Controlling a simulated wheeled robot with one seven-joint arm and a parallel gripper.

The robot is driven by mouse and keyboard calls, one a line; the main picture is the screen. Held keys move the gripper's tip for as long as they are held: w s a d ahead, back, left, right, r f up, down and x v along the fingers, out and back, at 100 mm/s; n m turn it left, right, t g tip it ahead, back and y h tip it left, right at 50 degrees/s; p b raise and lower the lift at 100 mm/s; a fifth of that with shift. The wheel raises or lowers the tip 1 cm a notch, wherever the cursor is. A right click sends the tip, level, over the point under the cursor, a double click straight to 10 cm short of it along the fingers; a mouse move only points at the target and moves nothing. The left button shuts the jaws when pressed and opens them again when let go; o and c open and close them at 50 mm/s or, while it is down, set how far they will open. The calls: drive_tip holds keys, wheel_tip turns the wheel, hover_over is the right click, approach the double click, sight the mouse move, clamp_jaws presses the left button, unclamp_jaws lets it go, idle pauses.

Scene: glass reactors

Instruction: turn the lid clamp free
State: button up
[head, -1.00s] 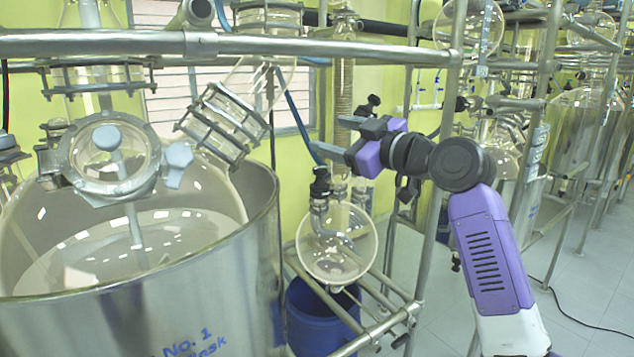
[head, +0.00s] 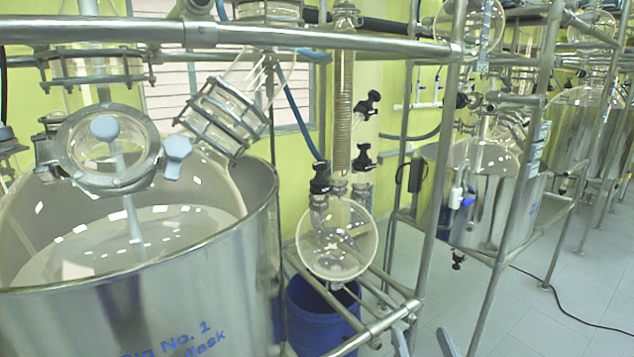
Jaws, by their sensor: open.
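The lid clamp is a grey metal ring (head: 66,160) around the round glass lid of the big flask, at the left of the head view. Its pale blue wing knob (head: 177,150) sits at the ring's right side. My gripper (head: 424,342) shows only as two grey fingertips at the bottom edge, right of centre. They stand apart with nothing between them, well below and to the right of the clamp. The rest of my arm is out of view.
A steel vessel (head: 225,270) surrounds the flask. A metal rail (head: 330,44) crosses above the clamp. A round glass receiver (head: 337,238) hangs over a blue bucket (head: 318,320) between vessel and gripper. An upright pole (head: 437,170) stands right of the receiver.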

drive_tip(key=s+d+f+g, duration=0.1)
drive_tip(key=s+f, duration=0.3)
drive_tip(key=s, duration=0.8)
drive_tip(key=s+d+f+g+h+b, duration=0.1)
drive_tip(key=s+f+g, duration=0.2)
drive_tip(key=s, duration=0.9)
drive_tip(key=s+d+f+g+b, duration=0.1)
drive_tip(key=s+f, duration=0.4)
drive_tip(key=s, duration=0.8)
drive_tip(key=shift+f+n+g, duration=0.2)
drive_tip(key=shift+n+g, duration=0.2)
drive_tip(key=shift+s, duration=0.1)
